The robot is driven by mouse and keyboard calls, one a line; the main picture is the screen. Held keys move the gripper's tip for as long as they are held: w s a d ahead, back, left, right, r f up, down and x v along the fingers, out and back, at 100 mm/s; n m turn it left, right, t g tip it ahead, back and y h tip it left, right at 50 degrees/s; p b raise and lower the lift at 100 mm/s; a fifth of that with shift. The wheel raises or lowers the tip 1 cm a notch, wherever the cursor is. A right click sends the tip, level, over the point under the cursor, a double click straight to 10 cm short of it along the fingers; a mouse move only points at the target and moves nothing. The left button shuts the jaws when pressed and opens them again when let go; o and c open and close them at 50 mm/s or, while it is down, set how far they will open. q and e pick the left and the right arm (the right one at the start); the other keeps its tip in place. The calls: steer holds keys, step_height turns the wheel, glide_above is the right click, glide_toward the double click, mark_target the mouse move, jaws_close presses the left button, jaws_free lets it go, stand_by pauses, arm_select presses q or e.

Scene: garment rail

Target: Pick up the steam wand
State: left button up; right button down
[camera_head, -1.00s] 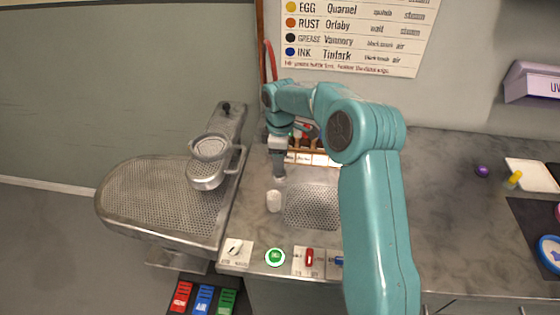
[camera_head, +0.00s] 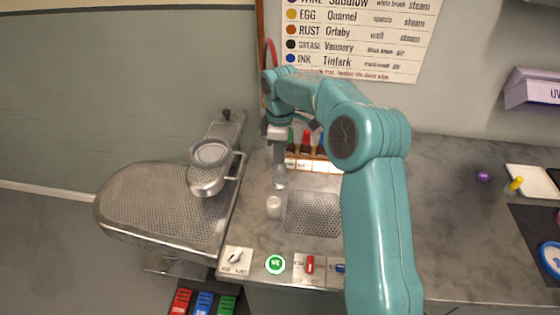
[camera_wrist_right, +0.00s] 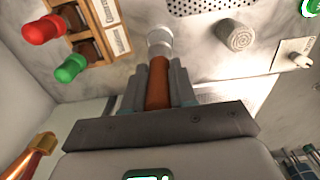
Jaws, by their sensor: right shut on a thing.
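My right gripper (camera_head: 280,160) is above the counter, in front of the small bottle rack. In the right wrist view, my right gripper (camera_wrist_right: 158,78) is shut on the brown handle of the steam wand (camera_wrist_right: 158,88). The wand's silver nozzle (camera_wrist_right: 160,40) sticks out past the fingertips. In the head view, the wand's pale metal end (camera_head: 280,182) points down below the fingers. The rest of the wand is hidden by the gripper and arm. My left gripper is not in view.
A white cylinder (camera_head: 274,207) stands close to the wand's end, beside a perforated plate (camera_head: 313,214). A rack (camera_head: 312,165) of colour-topped bottles stands behind. A perforated metal board (camera_head: 160,205) lies left. Switches and a green button (camera_head: 275,264) line the front edge.

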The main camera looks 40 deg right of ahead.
step_height(320, 180, up, 15)
steer(key=p, duration=0.2)
steer(key=shift+p, duration=0.35)
steer(key=shift+a, duration=0.1)
